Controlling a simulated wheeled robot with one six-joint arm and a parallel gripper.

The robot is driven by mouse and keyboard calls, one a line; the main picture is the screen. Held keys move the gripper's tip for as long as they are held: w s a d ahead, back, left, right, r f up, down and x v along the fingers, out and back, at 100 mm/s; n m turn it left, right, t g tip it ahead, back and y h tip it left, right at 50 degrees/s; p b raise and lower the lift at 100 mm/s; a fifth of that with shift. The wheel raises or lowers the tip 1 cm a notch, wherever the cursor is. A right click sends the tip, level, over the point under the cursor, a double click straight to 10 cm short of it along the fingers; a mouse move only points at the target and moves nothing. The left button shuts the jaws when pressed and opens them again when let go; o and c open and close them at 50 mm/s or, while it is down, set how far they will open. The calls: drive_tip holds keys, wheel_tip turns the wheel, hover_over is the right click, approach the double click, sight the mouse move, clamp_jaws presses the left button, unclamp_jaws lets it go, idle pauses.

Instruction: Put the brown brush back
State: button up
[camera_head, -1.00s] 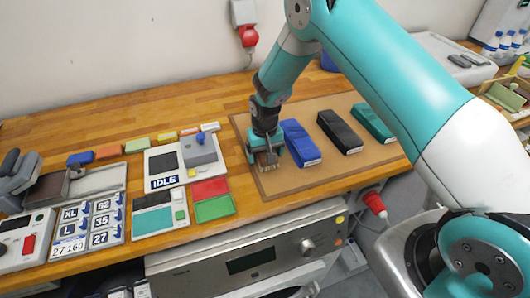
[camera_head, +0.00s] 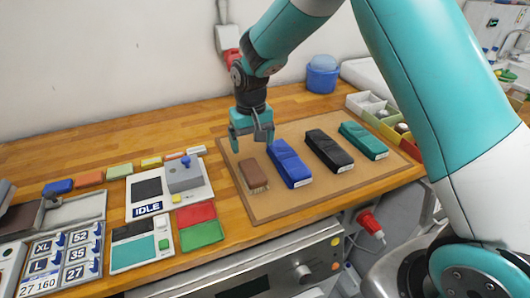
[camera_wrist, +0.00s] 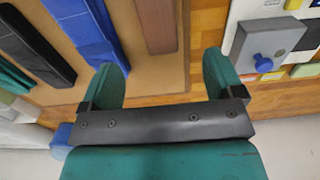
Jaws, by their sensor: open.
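The brown brush (camera_head: 253,174) lies on the left part of a brown mat (camera_head: 262,208), left of a blue folded item. It also shows at the top of the wrist view (camera_wrist: 157,22). My gripper (camera_head: 251,141) is open and empty, raised above the mat just behind the brush. In the wrist view my gripper (camera_wrist: 165,75) has its two teal fingers spread apart with nothing between them, and the brush lies beyond them.
Blue (camera_head: 289,165), black (camera_head: 330,151) and teal (camera_head: 364,141) folded items lie right of the brush. A grey device marked IDLE (camera_head: 150,188) and red and green pads (camera_head: 201,233) stand left of the mat. A blue tub (camera_head: 322,76) stands behind.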

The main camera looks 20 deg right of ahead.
drive_tip(key=s+a+r+n+y, duration=0.2)
drive_tip(key=s+a+r+n, duration=0.15)
drive_tip(key=s+r, duration=1.05)
drive_tip(key=s+r+n+y, duration=0.2)
drive_tip(key=s+n, duration=0.1)
drive_tip(key=s, duration=1.3)
drive_tip(key=shift+a, duration=0.4)
